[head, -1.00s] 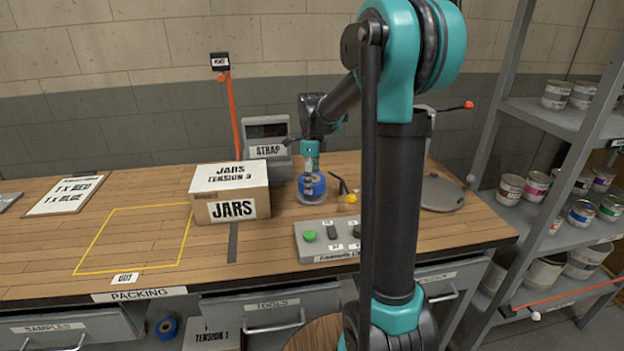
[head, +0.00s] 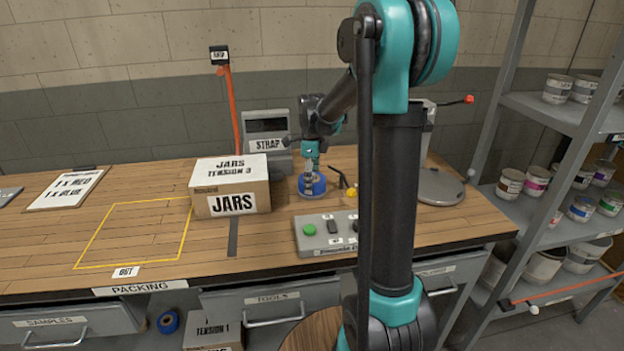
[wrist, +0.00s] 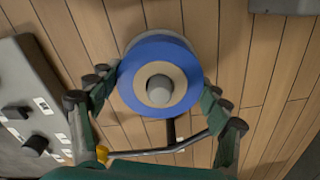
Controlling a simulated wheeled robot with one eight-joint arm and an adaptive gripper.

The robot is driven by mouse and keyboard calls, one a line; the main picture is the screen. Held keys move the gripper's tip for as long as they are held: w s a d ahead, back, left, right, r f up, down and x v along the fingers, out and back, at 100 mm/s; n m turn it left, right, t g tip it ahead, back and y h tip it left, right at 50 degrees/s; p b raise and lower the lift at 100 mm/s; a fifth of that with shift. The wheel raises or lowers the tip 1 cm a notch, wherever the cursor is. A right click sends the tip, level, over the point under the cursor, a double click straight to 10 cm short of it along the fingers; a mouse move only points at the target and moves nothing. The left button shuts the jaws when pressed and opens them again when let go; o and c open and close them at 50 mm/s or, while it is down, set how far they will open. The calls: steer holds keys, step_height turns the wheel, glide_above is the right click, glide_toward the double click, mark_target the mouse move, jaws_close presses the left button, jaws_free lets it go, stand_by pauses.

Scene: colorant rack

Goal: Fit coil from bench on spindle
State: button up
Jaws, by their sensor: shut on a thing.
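A blue coil (wrist: 130,90) with a beige core shows in the wrist view, and the grey spindle tip (wrist: 159,91) pokes up through its hole. The coil is around the spindle; I cannot tell how far down it sits. A pale round edge shows just behind the coil. My gripper (wrist: 160,84) has one finger on each side of the coil and is shut on it. In the head view the coil (head: 318,186) is on the bench right of the JARS box, with my gripper (head: 309,176) upright over it, partly hiding it.
The JARS box (head: 231,202) stands close on the left. A grey button panel (head: 324,250) is in front, and the strap machine (head: 267,140) is behind. A round grey plate (head: 441,190) is to the right. Another blue coil (head: 168,322) is below the bench. The yellow-outlined area (head: 135,232) is empty.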

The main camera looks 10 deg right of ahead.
steer(key=o, duration=1.3)
steer(key=shift+r, duration=0.1)
